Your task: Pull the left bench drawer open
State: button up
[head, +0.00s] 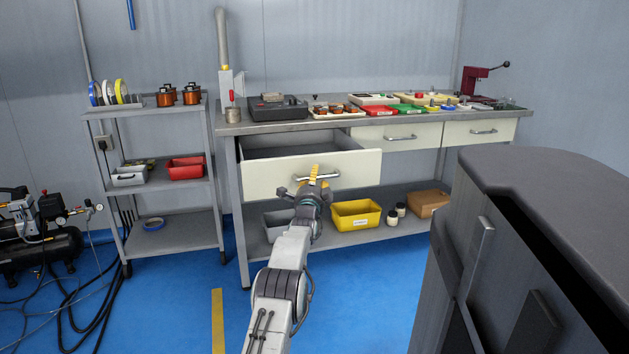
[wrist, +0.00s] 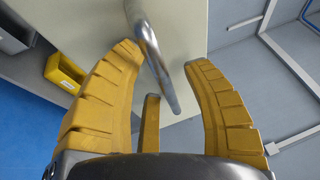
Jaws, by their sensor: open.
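The left bench drawer (head: 355,170) is a cream front with a bar handle (head: 330,177). It stands pulled out from the bench (head: 290,124), and its grey inside shows behind the front. The other two drawers are flush with the bench. My gripper (head: 314,175) is at the left part of the handle. In the wrist view my gripper (wrist: 165,60) has its yellow fingers apart, with the metal handle (wrist: 152,58) between them. The fingers are not closed on it. Whether a finger touches the handle I cannot tell.
A yellow bin (head: 356,214) stands on the lower shelf under the drawer. A grey shelf cart (head: 170,187) is at the left. A large dark cabinet (head: 540,210) fills the right foreground. Blue floor in front of the bench is clear.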

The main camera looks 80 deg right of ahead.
jog(key=shift+a, duration=0.15)
jog(key=a+f, duration=0.2)
jog(key=a, duration=0.9)
jog(key=shift+a, duration=0.25)
dwell(0.5)
jog(key=shift+w, duration=0.15)
dwell(0.7)
